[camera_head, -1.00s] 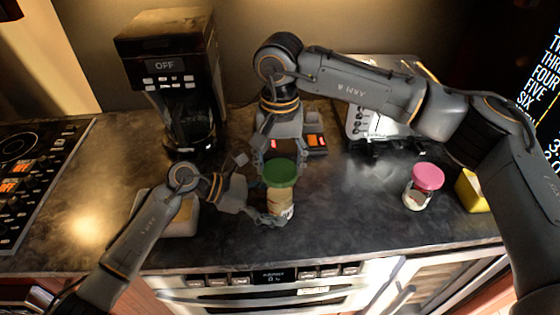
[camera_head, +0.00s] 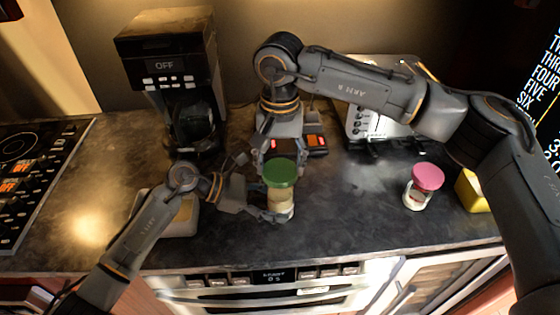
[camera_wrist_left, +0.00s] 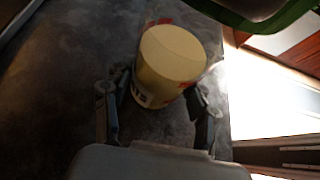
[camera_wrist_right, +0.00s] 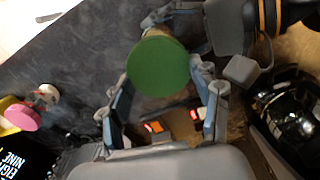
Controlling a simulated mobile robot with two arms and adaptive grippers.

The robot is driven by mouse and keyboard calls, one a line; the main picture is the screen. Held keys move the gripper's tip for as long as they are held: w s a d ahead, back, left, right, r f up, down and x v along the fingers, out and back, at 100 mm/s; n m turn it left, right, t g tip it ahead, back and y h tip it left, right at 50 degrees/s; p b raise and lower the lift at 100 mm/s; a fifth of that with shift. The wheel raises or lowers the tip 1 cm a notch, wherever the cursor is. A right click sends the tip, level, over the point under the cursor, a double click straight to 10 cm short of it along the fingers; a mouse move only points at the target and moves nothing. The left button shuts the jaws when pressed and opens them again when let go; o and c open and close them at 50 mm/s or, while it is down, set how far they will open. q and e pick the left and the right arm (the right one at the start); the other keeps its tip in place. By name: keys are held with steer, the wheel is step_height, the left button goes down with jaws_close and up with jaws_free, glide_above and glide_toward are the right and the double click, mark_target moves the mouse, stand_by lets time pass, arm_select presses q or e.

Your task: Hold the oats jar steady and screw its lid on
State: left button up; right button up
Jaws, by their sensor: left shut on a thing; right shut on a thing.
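The oats jar (camera_head: 281,205) is clear with beige contents and stands on the counter. My left gripper (camera_head: 268,204) is shut on its lower body from the left. In the left wrist view the jar (camera_wrist_left: 172,60) stands between the two fingers, its pale top uncovered. The green lid (camera_head: 280,173) is above the jar. My right gripper (camera_head: 280,162) reaches down from behind and is shut on the lid, which also shows in the right wrist view (camera_wrist_right: 158,67). The lid's edge (camera_wrist_left: 285,18) looks apart from the jar top in the left wrist view. The head view hides any gap.
A coffee maker (camera_head: 175,75) stands at the back left and a toaster (camera_head: 365,118) at the back right. A jar with a pink lid (camera_head: 428,178) and a yellow object (camera_head: 472,190) are on the right. The stove (camera_head: 30,165) is left. Counter between the jars is clear.

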mark_target(280, 200)
arm_select(q)
steer(key=shift+f, duration=0.1)
arm_select(e)
steer(key=shift+f, duration=2)
stand_by(3.9)
arm_select(q)
steer(key=shift+o, duration=1)
steer(key=c, duration=0.7)
jaws_close()
arm_select(e)
steer(key=shift+o, duration=1.4)
steer(key=o, duration=0.5)
